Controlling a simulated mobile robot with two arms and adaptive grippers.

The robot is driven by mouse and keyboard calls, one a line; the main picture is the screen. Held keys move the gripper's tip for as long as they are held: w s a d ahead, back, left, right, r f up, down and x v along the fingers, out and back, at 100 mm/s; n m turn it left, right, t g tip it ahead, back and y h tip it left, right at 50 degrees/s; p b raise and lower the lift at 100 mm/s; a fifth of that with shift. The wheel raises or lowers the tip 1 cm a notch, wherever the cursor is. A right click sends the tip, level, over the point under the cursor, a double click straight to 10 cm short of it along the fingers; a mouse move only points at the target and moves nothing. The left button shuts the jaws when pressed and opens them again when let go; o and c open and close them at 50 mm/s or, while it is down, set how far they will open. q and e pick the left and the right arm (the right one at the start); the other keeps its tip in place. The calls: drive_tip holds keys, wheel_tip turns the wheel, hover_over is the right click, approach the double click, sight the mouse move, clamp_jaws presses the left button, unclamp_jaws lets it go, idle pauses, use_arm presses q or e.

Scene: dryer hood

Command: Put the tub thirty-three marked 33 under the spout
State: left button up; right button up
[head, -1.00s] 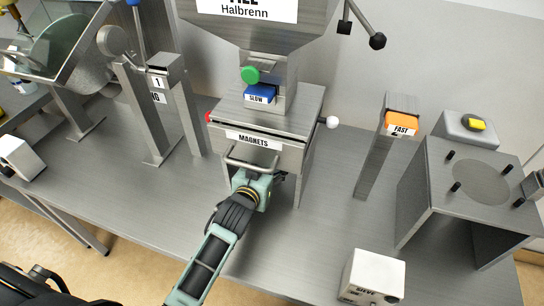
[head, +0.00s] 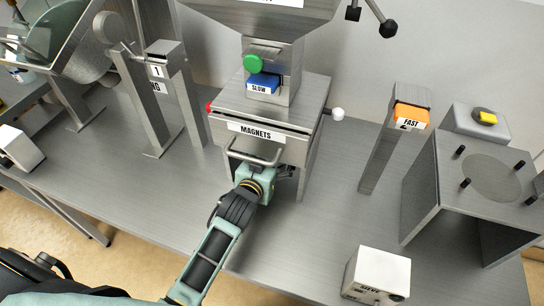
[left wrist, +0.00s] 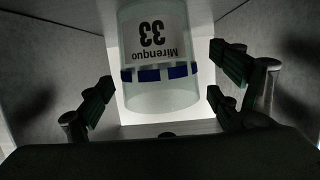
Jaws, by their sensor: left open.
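The tub marked 33 (left wrist: 157,90) is clear, with a blue band and a white label reading "Mirenquo 33". In the left wrist view it appears upside down, just ahead of the open fingers, inside a grey-walled space. Whether the fingers touch it I cannot tell. My left gripper (left wrist: 160,92) is open; in the head view it (head: 268,180) reaches in below the drawer marked MAGNETS (head: 256,132). The hopper's housing (head: 287,95) hides the tub and the fingertips in that view. The spout's mouth is not visible. My right gripper is out of view.
A green knob (head: 253,63) and a blue SLOW block (head: 263,84) are on the hopper's neck. A post with an orange FAST block (head: 410,115) stands right. A metal stand (head: 470,190) is farther right. A white box (head: 377,275) sits at the front. The bench between is clear.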

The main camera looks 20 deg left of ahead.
use_arm(q)
drive_tip(key=shift+r, duration=0.15)
drive_tip(key=v, duration=1.2)
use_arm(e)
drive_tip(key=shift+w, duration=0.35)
